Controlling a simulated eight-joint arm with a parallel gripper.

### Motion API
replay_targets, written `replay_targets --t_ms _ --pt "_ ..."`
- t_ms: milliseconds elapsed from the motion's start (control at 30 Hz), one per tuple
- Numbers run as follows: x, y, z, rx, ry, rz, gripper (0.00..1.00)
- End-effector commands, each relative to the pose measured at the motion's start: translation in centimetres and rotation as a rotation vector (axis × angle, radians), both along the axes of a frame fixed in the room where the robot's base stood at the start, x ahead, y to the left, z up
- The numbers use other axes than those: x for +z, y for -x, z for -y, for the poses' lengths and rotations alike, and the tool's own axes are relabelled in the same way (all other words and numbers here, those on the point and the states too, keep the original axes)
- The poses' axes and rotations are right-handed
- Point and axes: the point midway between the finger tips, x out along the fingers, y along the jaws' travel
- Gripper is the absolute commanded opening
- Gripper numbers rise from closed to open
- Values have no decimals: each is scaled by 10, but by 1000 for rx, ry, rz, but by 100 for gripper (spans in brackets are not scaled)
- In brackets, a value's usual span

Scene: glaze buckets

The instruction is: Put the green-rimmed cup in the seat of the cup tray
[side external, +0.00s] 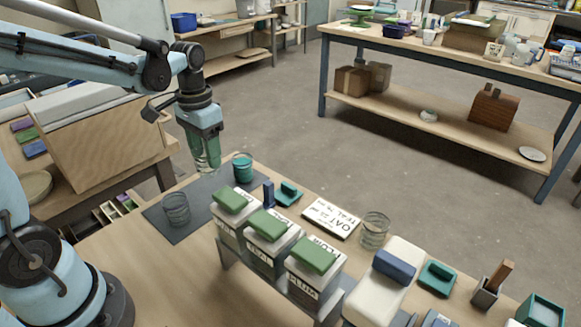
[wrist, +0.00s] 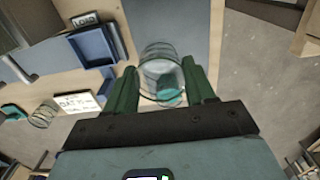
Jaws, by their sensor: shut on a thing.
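My gripper (side external: 205,152) is above the dark mat (side external: 190,232), its green fingers pointing down. In the wrist view, the fingers (wrist: 160,76) close on both sides of a clear cup (wrist: 158,52). The fingers partly hide the held cup in the side view, and its rim colour is unclear. A teal cup (side external: 242,168) stands on the mat, right of and below the fingers. Teal shows through the held cup in the wrist view; I cannot tell whether it belongs to that cup. A blue open tray (wrist: 95,46) lies left of the fingers; I cannot make out its seat.
A clear glass (side external: 176,209) stands on the mat's left part. Several green-lidded buckets (side external: 268,230) stand in front. A label card (side external: 331,217) and another glass (side external: 375,230) lie to the right. A white container (side external: 385,280) with a blue handle stands at the front.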

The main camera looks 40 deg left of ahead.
Motion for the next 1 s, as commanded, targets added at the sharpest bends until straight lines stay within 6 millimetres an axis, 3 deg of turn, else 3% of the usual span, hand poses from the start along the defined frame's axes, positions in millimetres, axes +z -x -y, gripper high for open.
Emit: replay_targets --t_ms 167,500,600,733,1000 --pt "1 -1 11 -5 0 0 37" --pt "8 4 94 -9 0 0 37" --pt "10 8 110 -6 0 0 37" --pt "10 10 120 -2 0 0 37" --pt "-5 10 120 1 0 0 37"
